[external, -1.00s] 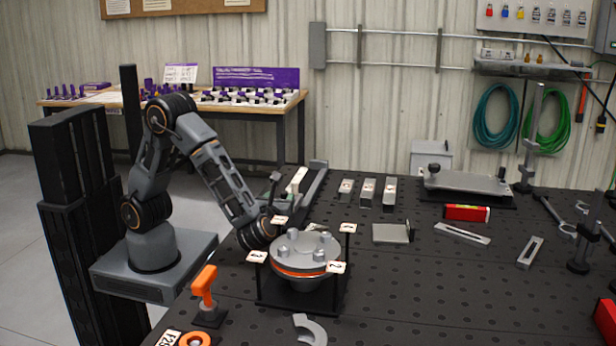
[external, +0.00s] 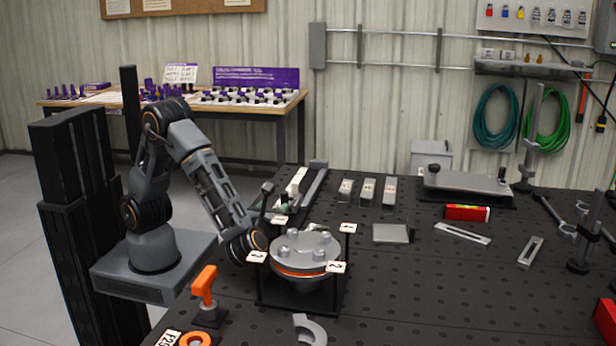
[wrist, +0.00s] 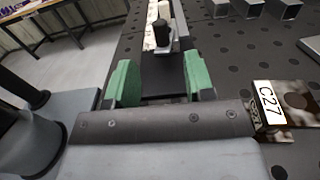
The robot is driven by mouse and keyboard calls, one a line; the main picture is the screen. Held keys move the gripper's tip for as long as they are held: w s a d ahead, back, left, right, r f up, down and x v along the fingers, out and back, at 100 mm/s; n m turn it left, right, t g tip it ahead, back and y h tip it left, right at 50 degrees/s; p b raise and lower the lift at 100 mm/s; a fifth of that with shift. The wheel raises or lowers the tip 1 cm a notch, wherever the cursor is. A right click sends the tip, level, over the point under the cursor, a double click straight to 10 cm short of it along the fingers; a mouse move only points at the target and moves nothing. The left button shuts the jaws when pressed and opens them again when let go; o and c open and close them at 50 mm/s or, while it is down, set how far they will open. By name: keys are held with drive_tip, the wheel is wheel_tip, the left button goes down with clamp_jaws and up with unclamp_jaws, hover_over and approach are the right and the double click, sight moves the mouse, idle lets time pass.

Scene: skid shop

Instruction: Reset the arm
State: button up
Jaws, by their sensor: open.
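My gripper (wrist: 162,82) shows in the wrist view with its two green finger pads apart and nothing between them. Beyond the pads are a dark upright knob (wrist: 160,36) and a pale bar, both apart from the fingers. In the external view my arm is bent at the elbow, and its wrist hangs low at the left of a round grey flange (external: 305,243) with an orange ring and several bolts. The fingers point away from the camera and are mostly hidden behind the wrist there.
The flange sits in a black stand with numbered tags. An orange clamp (external: 205,287) stands front left, and a grey C-shaped part (external: 310,329) lies in front. Several grey blocks (external: 367,190) and a red box (external: 466,213) lie behind and right.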

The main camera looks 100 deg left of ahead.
drive_tip(key=s+a+n+g+h, duration=0.1)
drive_tip(key=s+h, duration=0.1)
drive_tip(key=s+a+r+n+g+h+p, duration=0.1)
drive_tip(key=s+a+n+h, duration=0.1)
drive_tip(key=shift+a, duration=0.15)
drive_tip(key=s+n+h+p, duration=0.1)
drive_tip(key=s+n+h, duration=0.1)
drive_tip(key=s+a+n+h, duration=0.1)
drive_tip(key=s+n+h, duration=0.2)
drive_tip(key=shift+s+p, duration=0.1)
drive_tip(key=shift+p, duration=0.3)
drive_tip(key=s+n+h, duration=0.1)
drive_tip(key=d+n+t+h, duration=0.1)
drive_tip(key=n+h, duration=0.1)
drive_tip(key=s+n+h+p, duration=0.1)
drive_tip(key=shift+s+d+r+h, duration=0.3)
drive_tip(key=shift+s+d, duration=0.05)
drive_tip(key=shift+s+d+r+n+t+h+p, duration=0.1)
drive_tip(key=shift+d+r+n+t+h+p, duration=0.1)
drive_tip(key=shift+d+r+n+t+h, duration=0.5)
drive_tip(key=shift+s+d+r+n+t+h+p, duration=0.1)
drive_tip(key=shift+d+r+n+t+h+p, duration=0.2)
drive_tip(key=shift+n+t+h, duration=0.8)
drive_tip(key=shift+s+d+r+n+t+h+p, duration=0.1)
drive_tip(key=shift+d+r+n+t+h, duration=0.4)
drive_tip(key=shift+n, duration=0.8)
drive_tip(key=shift+f, duration=0.1)
